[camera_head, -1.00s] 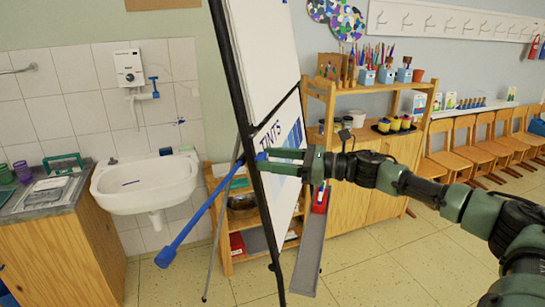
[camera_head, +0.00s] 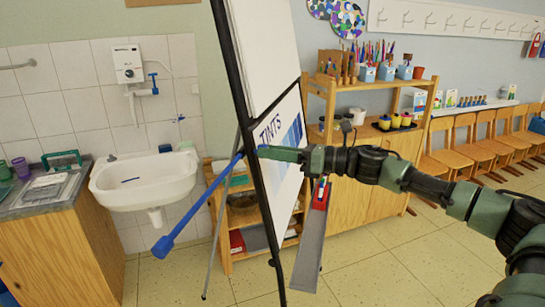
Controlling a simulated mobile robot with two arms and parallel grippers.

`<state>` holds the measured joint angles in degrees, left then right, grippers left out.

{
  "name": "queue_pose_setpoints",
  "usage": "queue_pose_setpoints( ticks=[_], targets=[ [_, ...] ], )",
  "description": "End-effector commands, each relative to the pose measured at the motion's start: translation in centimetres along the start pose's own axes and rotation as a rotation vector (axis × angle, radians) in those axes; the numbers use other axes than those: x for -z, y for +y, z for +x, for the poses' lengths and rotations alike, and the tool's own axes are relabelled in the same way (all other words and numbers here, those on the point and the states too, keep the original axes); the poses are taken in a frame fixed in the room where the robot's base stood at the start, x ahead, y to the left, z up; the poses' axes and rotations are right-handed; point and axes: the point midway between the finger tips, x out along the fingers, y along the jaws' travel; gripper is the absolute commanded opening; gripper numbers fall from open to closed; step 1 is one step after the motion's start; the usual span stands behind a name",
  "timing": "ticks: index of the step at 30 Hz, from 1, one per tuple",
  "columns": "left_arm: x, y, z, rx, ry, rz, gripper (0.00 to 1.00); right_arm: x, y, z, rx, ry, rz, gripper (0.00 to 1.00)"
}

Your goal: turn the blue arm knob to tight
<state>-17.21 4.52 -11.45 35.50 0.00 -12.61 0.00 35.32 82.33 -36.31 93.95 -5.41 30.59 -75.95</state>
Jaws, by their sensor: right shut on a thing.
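A black-framed easel (camera_head: 250,110) stands in the middle, with a white board and a lower sheet reading "TINTS" with blue stripes. A long blue arm (camera_head: 200,204) sticks out from its left post and slants down to a thick blue end at lower left. My right gripper (camera_head: 262,151) reaches in from the right across the sheet to the post. It is shut on the blue arm knob (camera_head: 262,147), which is mostly hidden behind the fingers. The knob's turned position cannot be told. My left gripper is out of view.
A white sink (camera_head: 143,186) and a wooden cabinet (camera_head: 62,235) stand at left. Behind the easel is a wooden shelf (camera_head: 390,86) with brushes and paint pots. Wooden chairs (camera_head: 480,140) line the right wall. A grey tray (camera_head: 312,240) slants below the sheet. The floor at front right is clear.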

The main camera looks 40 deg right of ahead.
Motion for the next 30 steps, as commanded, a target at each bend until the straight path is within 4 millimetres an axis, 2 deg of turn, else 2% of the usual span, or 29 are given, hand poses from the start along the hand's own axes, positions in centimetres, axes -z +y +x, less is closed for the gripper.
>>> queue_pose_setpoints(
  ticks=[6,14,23,30],
  targets=[
    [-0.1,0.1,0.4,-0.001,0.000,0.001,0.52,-0.1,0.1,0.0,0.040,-0.008,0.201,0.00],
    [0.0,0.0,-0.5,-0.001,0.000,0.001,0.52,-0.3,0.2,0.0,0.089,-0.016,0.444,0.00],
    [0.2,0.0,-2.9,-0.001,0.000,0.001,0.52,-0.7,0.4,0.0,0.143,-0.025,0.725,0.00],
    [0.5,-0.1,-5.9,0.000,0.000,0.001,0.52,-0.9,0.5,0.0,0.187,-0.033,0.949,0.00]
  ],
)
